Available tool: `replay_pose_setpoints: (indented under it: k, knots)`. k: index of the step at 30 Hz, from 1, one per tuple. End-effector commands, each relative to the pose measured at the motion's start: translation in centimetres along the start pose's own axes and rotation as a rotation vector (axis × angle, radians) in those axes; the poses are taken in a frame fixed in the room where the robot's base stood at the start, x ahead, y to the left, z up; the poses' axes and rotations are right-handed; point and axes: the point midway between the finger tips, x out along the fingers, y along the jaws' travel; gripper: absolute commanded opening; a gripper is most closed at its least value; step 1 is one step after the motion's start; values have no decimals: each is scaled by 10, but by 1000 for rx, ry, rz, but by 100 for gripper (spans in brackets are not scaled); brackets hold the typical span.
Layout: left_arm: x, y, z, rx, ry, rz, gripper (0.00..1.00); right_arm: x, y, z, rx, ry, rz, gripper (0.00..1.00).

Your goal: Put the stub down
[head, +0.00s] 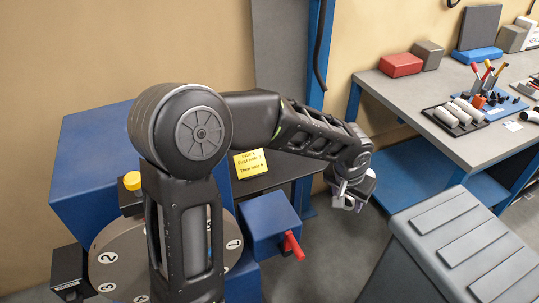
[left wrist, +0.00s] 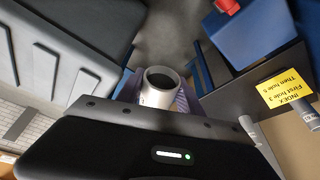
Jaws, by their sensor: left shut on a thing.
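My left gripper (head: 352,196) hangs in the air at the end of the outstretched arm, between the blue machine and the workbench. It is shut on the stub, a short pale grey cylinder with a dark round opening in its end. The stub (left wrist: 155,98) shows between the lavender finger pads in the left wrist view, its open end towards the camera. In the head view the stub is too small and covered to make out clearly. My right gripper is in neither view.
The workbench (head: 395,88) at right holds a black tray (head: 438,122) with pale cylinders. A grey ribbed box (head: 463,250) stands front right. The blue machine has a numbered disc (head: 108,277), a red handle (head: 292,245) and a yellow note (head: 250,163). Open floor lies below the gripper.

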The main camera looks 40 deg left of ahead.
Motion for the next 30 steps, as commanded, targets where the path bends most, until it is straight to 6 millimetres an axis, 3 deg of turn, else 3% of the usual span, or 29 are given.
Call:
replay_pose_setpoints:
  k: [1,16,22,30]
  knots:
    - [15,0,4,-1,2,0,0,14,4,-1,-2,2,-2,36]
    - [116,0,38,0,3,0,0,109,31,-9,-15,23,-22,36]
    - [135,0,44,0,3,0,0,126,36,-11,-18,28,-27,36]
    - [138,0,45,-1,3,0,0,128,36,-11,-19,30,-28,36]
